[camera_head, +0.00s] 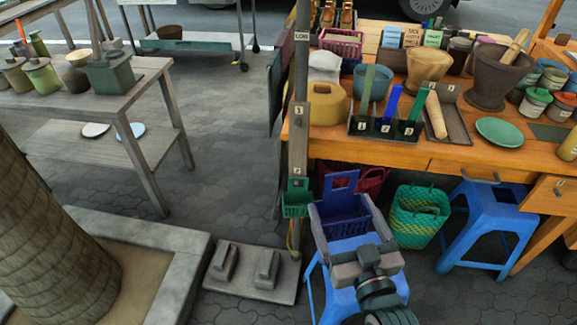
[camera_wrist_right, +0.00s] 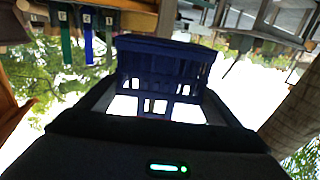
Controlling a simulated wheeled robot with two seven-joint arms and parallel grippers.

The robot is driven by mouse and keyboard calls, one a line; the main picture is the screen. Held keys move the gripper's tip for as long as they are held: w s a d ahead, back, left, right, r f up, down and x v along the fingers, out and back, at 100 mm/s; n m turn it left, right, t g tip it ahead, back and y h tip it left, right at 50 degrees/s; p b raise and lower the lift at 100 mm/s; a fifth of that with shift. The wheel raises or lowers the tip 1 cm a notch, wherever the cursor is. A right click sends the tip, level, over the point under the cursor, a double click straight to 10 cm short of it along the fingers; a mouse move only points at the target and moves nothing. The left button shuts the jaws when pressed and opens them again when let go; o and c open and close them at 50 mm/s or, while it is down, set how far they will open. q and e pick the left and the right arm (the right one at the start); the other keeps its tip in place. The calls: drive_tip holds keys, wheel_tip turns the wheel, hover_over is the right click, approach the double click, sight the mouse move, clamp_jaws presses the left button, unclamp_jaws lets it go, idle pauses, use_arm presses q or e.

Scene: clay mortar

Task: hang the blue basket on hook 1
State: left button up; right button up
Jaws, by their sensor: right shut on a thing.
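The blue basket (camera_head: 343,208), with a slotted wall and a raised back panel with a handle opening, is held upright between the fingers of my right gripper (camera_head: 348,222). In the right wrist view the basket (camera_wrist_right: 160,75) sits between the two fingers (camera_wrist_right: 158,100). A grey post (camera_head: 299,140) stands just left of the basket, with a tag reading 1 (camera_head: 298,110) higher up. The hook at that tag is too small to make out. A green basket (camera_head: 297,204) hangs lower on the post, close to the blue basket's left side. My left gripper is not in view.
The wooden table (camera_head: 410,150) right of the post holds a yellow pot (camera_head: 327,104), a slotted tool rack and bowls. Blue stools (camera_head: 482,222) and a green woven basket (camera_head: 418,215) stand below.

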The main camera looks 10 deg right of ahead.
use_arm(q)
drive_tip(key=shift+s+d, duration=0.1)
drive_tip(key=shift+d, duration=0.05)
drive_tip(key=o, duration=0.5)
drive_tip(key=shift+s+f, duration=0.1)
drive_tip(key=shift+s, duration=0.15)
use_arm(e)
drive_tip(key=shift+w, duration=0.15)
drive_tip(key=shift+w+f, duration=0.15)
drive_tip(key=shift+w, duration=0.15)
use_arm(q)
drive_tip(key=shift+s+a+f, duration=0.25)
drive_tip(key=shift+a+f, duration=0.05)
use_arm(e)
drive_tip(key=w+a+f, duration=0.2)
drive_tip(key=w, duration=0.8)
drive_tip(key=w+a+f, duration=0.2)
drive_tip(key=w+f, duration=0.1)
drive_tip(key=w, duration=0.7)
drive_tip(key=shift+a+f+y, duration=0.15)
drive_tip(key=shift+a+y, duration=0.15)
drive_tip(key=shift+a, duration=0.1)
